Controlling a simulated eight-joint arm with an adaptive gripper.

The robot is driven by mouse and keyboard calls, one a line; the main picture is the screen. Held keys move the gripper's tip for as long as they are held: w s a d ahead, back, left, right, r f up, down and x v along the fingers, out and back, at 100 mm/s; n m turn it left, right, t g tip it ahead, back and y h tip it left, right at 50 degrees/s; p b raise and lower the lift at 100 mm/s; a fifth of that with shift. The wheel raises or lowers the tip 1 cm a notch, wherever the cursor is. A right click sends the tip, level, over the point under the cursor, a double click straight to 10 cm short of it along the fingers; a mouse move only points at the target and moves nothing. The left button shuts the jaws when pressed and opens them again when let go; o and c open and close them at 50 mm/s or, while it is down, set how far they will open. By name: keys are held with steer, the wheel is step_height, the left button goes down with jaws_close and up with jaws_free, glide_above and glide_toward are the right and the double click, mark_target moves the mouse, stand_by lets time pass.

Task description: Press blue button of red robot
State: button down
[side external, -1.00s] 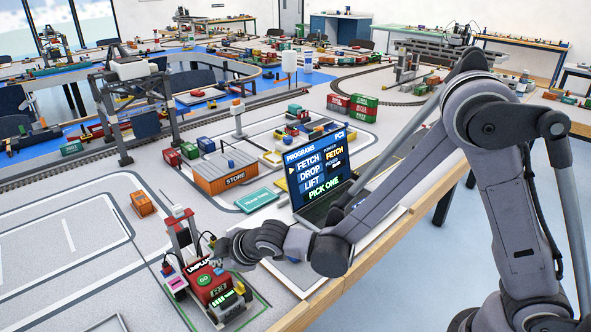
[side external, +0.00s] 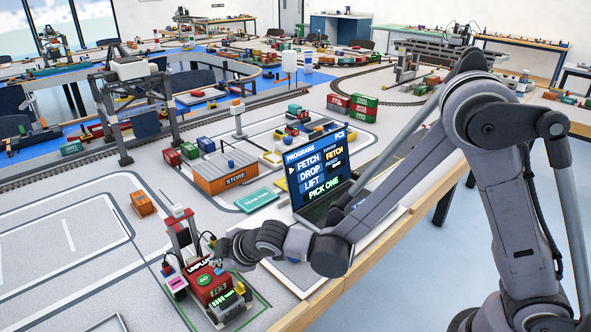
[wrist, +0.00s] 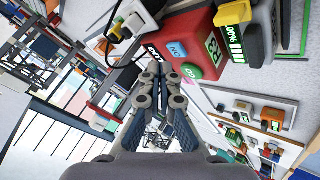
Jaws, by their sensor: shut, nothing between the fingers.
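The red robot (side external: 207,288) stands at the near end of the table in the side view, with a green GO button on top. In the wrist view the red robot (wrist: 204,37) fills the upper right. Its blue button (wrist: 177,50) sits beside the green button (wrist: 191,71) on the red face. My gripper (wrist: 158,66) is shut and empty, its fingertips just left of and below the blue button in that view. They look close to the robot, but I cannot tell whether they touch it. In the side view my gripper (side external: 218,258) is at the robot's right upper edge.
A laptop (side external: 320,172) with a programs menu stands right of the robot, near my arm. An orange store container (side external: 226,178) is behind. Open grey table lies left of the robot.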

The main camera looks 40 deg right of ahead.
mark_target(221, 273)
steer(key=shift+f, duration=0.15)
steer(key=shift+f, duration=0.25)
steer(key=shift+f, duration=0.45)
stand_by(0.6)
steer(key=shift+r, duration=0.9)
steer(key=shift+r, duration=3)
